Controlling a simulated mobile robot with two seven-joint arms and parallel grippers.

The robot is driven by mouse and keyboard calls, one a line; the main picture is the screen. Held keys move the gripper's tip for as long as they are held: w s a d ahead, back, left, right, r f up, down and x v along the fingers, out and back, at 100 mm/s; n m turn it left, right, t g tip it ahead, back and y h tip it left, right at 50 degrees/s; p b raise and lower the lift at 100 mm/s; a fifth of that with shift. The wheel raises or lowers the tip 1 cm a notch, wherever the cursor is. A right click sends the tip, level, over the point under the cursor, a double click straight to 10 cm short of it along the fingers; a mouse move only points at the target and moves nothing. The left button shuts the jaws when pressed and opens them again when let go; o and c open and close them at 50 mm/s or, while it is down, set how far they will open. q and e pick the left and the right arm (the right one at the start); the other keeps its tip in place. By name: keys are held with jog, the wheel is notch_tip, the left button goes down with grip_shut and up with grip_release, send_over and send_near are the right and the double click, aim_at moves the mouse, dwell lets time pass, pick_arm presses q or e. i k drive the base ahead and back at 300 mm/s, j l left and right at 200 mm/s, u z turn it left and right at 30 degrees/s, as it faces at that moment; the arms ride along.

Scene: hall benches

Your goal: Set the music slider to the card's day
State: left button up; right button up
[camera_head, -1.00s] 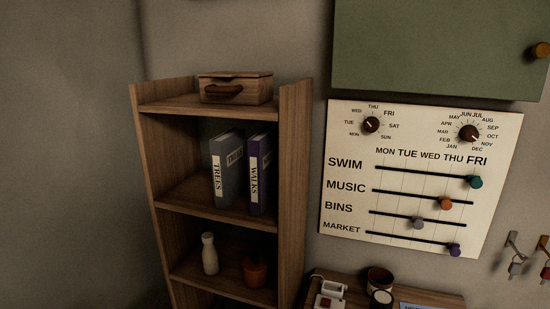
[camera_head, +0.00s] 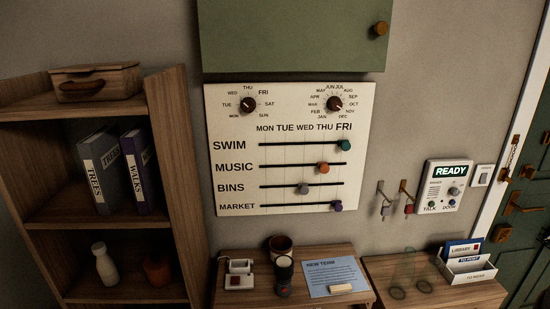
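The music slider's orange knob (camera_head: 323,168) sits on the MUSIC track of the white wall board (camera_head: 228,109), under the THU column. The teal SWIM knob (camera_head: 345,145) is at the FRI end. The grey BINS knob (camera_head: 303,188) is near WED, and the purple MARKET knob (camera_head: 337,206) is near FRI. A blue card (camera_head: 345,270) headed NEW TERM lies on the small wooden table below the board. Its smaller text is too small to read, and a pale block (camera_head: 341,288) lies on its lower part. Neither of my grippers is in view.
A wooden shelf (camera_head: 176,160) with books stands left of the board. A green cabinet (camera_head: 285,40) hangs above it. The table (camera_head: 245,300) below holds a dark cylinder (camera_head: 284,278), a brown pot and a small white device. Hooks with keys, a READY panel (camera_head: 447,186) and a door are right.

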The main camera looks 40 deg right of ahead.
aim_at(323, 167)
jog(key=z, duration=1.55)
